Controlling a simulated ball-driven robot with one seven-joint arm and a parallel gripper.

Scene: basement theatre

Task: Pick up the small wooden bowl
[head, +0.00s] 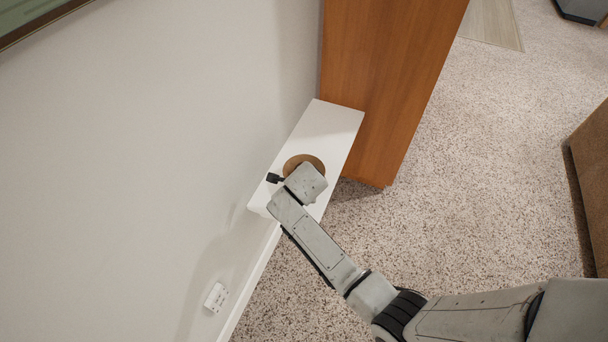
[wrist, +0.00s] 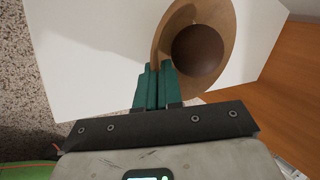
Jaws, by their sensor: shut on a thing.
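The small wooden bowl (wrist: 228,22) has a light brown rim and a dark round inside. It is on or just above the white wall shelf (wrist: 85,60); I cannot tell whether it touches it. In the head view the bowl (head: 293,162) shows partly, with my arm covering its near side. My gripper (wrist: 160,68) has green fingers shut on the bowl's near rim in the wrist view. In the head view the fingers are hidden behind my wrist.
The white shelf (head: 333,120) stands out from the pale wall (head: 150,130). A tall wooden panel (head: 385,80) rises at its far end. Speckled carpet (head: 470,200) lies open to the right. A brown piece of furniture (head: 592,180) stands at the right edge.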

